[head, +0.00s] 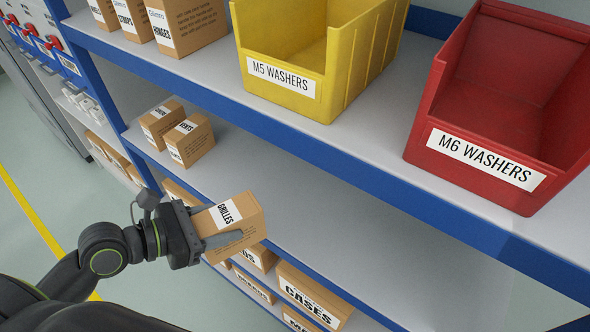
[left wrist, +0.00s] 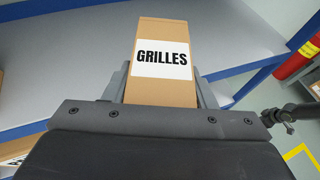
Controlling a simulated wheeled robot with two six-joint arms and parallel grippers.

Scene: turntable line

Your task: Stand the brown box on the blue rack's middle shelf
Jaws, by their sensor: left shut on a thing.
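The brown box (head: 253,216) has a white label reading GRILLES. My left gripper (head: 216,226) is shut on it, with a finger along each side. In the head view the box is tilted and in front of the blue rack's middle shelf (head: 290,190), near that shelf's front edge. Whether it touches the shelf cannot be told. In the left wrist view the box (left wrist: 164,92) stands up between the fingers (left wrist: 163,92), with the grey shelf surface behind it. My right gripper is not in view.
Two small brown boxes (head: 190,139) stand at the left of the middle shelf; its right part is bare. The top shelf holds a yellow bin (head: 290,88), a red bin (head: 480,150) and brown boxes (head: 180,25). Boxes marked CASES (head: 312,295) and others sit below.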

